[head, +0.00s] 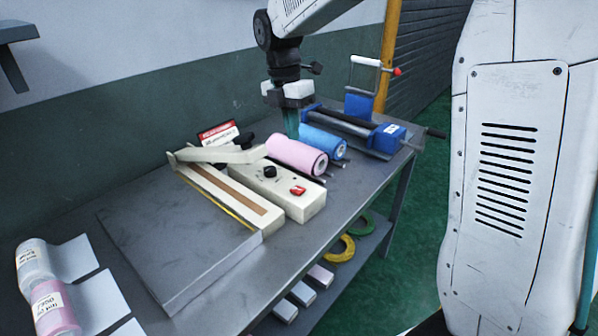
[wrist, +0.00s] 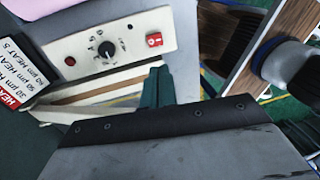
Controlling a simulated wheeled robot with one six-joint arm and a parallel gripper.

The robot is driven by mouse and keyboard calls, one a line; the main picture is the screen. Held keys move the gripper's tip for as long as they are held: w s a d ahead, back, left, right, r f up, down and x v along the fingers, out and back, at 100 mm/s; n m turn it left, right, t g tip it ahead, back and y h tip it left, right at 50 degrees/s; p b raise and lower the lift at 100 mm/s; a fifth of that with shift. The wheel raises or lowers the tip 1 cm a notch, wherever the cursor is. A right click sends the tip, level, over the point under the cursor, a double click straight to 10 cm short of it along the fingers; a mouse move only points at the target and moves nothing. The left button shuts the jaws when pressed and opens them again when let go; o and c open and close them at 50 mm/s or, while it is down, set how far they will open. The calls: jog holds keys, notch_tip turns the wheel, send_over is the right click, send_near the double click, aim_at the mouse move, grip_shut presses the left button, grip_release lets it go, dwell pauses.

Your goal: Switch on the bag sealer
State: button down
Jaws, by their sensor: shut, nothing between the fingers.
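The bag sealer (head: 290,203) is a cream box with a long pale lever arm (head: 222,155) on the grey bench. Its top carries a black dial (head: 269,172) and a red switch (head: 298,191). In the wrist view, the sealer's panel (wrist: 127,55) shows the dial (wrist: 104,49) and the red switch (wrist: 154,40) clearly; I cannot tell the switch's position. My gripper (head: 291,125) has teal fingers, shut and empty, above the bench behind the pink roll, whose body hides the fingertips' lower surroundings. The fingers (wrist: 156,86) also show in the wrist view, apart from the switch.
A pink roll (head: 294,154) and a blue roll (head: 325,143) lie beside the sealer. A blue clamp-like device (head: 388,138) stands at the bench's far end. A red-and-white heat card (head: 218,133) stands behind.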

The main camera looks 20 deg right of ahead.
aim_at(301, 190)
jog(key=f, duration=0.4)
jog(key=s+f, duration=0.1)
jog(key=f, duration=0.4)
jog(key=s+d+f, duration=0.1)
jog(key=f, duration=0.3)
jog(key=shift+f, duration=0.35)
